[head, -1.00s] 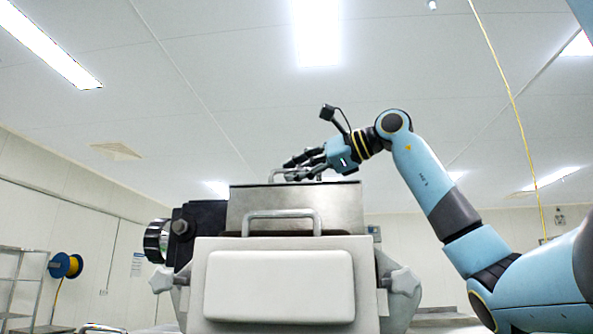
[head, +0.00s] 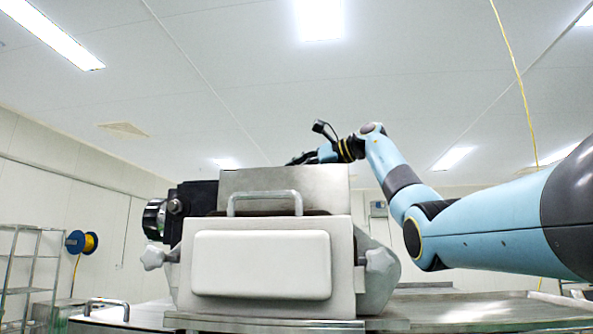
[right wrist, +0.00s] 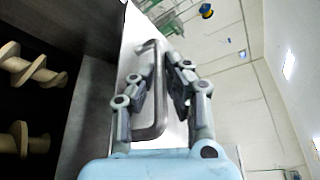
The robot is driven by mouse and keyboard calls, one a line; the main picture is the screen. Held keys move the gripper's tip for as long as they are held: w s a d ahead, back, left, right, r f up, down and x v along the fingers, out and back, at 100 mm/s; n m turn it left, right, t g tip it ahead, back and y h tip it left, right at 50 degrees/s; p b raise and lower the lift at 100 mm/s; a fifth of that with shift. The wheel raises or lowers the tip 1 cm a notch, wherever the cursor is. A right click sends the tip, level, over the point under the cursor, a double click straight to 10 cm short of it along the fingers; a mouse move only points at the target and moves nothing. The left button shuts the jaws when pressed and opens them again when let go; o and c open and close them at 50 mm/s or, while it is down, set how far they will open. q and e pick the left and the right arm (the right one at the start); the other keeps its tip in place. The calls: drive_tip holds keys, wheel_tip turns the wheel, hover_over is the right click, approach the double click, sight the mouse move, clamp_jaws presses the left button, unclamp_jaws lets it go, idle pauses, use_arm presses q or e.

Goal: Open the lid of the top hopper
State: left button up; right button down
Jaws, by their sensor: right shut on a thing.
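The top hopper (head: 284,180) is a grey metal box on top of the encrusting machine. My right gripper (head: 303,158) is behind the hopper's upper edge in the head view, its fingers partly hidden. In the right wrist view, my right gripper (right wrist: 158,78) is shut on the lid handle (right wrist: 160,105), a bent metal bar. The bright lid panel (right wrist: 128,52) lies beside the handle. The hopper's dark inside shows at the left with pale screws (right wrist: 28,70), so the hopper is uncovered there. The lid is hidden in the head view. My left gripper is not in view.
A black motor unit (head: 195,198) sits at the left. A metal table (head: 470,312) extends to the right, and a wire shelf (head: 20,265) stands far left.

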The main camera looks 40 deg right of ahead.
drive_tip(key=shift+s+a+r, duration=0.15)
drive_tip(key=c, duration=1.8)
unclamp_jaws()
drive_tip(key=shift+o, duration=0.8)
drive_tip(key=shift+s, duration=0.35)
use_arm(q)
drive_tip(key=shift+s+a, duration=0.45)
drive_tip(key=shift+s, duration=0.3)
use_arm(e)
drive_tip(key=v, duration=1.1)
drive_tip(key=shift+d, duration=0.35)
drive_tip(key=shift+s, duration=0.15)
